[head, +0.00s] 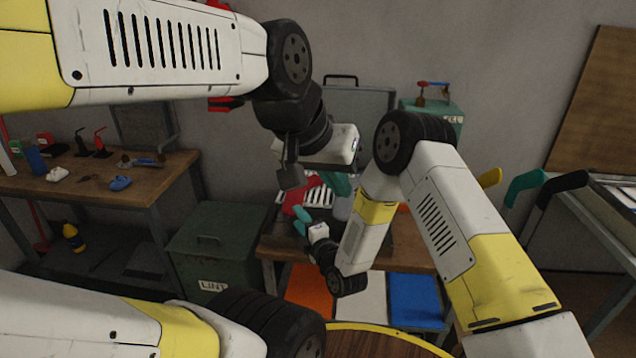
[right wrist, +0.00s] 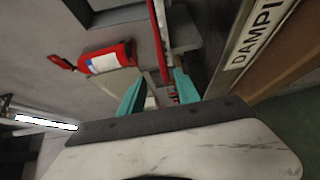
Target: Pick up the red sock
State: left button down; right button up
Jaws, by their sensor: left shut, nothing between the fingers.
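The red sock (head: 299,196) appears as a red shape on the middle workbench in the head view, partly hidden behind my grippers. My left gripper (head: 337,184), on the arm from the upper left, hangs just right of it, shut and empty. My right gripper (head: 303,222), on the arm from the right, is just below the red shape; I cannot tell whether it touches. In the right wrist view, its teal fingers (right wrist: 160,86) are spread apart. No sock clearly shows between them there.
A green metal bin (head: 215,250) stands left of the middle bench. A tool bench (head: 160,185) is at far left. Yellow, teal and black sock-shaped forms (head: 526,186) stand at the right. A red extinguisher (right wrist: 106,58) hangs on the wall. Orange, white and blue panels (head: 415,298) lie low in front.

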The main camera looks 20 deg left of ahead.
aim_at(285, 201)
jog(key=shift+s+a+f, duration=0.1)
jog(key=shift+a+f, duration=0.15)
jog(key=x, duration=0.3)
jog(key=shift+d+r, duration=0.1)
jog(key=x, duration=0.5)
jog(key=shift+w+f, duration=0.25)
jog(key=shift+f, duration=0.05)
grip_shut()
